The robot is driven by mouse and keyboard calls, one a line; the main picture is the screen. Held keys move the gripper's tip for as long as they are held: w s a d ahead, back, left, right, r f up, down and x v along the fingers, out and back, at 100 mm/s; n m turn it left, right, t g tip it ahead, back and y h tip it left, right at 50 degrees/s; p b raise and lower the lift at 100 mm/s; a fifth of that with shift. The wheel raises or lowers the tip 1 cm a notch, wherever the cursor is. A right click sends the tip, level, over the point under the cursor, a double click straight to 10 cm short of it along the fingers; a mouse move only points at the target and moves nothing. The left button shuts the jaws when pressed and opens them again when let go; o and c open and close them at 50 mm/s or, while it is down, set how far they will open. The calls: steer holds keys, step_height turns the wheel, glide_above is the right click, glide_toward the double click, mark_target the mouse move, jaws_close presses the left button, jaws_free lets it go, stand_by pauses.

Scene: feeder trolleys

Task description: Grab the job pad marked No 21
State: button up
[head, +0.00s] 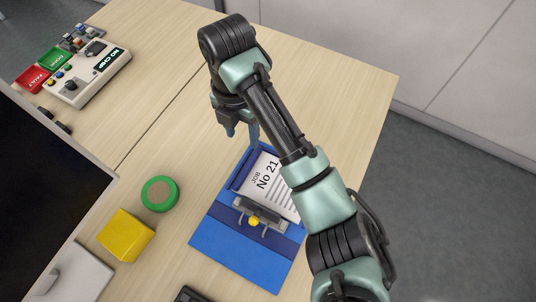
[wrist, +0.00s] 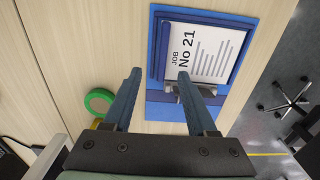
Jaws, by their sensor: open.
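The job pad marked No 21 (head: 265,182) is a white sheet with black print, lying in a blue holder (head: 232,250) on the wooden table. A metal clip with a yellow knob (head: 254,221) sits at its lower edge. In the wrist view the pad (wrist: 200,52) is beyond the fingertips, and the clip is partly hidden by the right finger. My gripper (head: 242,132) is open and empty, above the table by the holder's upper end in the head view. It also shows in the wrist view (wrist: 160,82) with its two blue fingers wide apart. My arm hides the pad's right side in the head view.
A green roll (head: 160,194) and a yellow block (head: 127,235) are left of the holder. A dark monitor (head: 40,190) stands at the left. A control box (head: 90,72) with red and green trays is at upper left. The table's right edge is close to the holder.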

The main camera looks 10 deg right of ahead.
mark_target(248, 166)
steer(key=f, duration=0.3)
steer(key=s+f, duration=0.1)
steer(key=f, duration=0.7)
steer(key=shift+s+f, duration=0.2)
steer(key=shift+w+f, duration=0.1)
steer(key=shift+f, duration=0.4)
jaws_close()
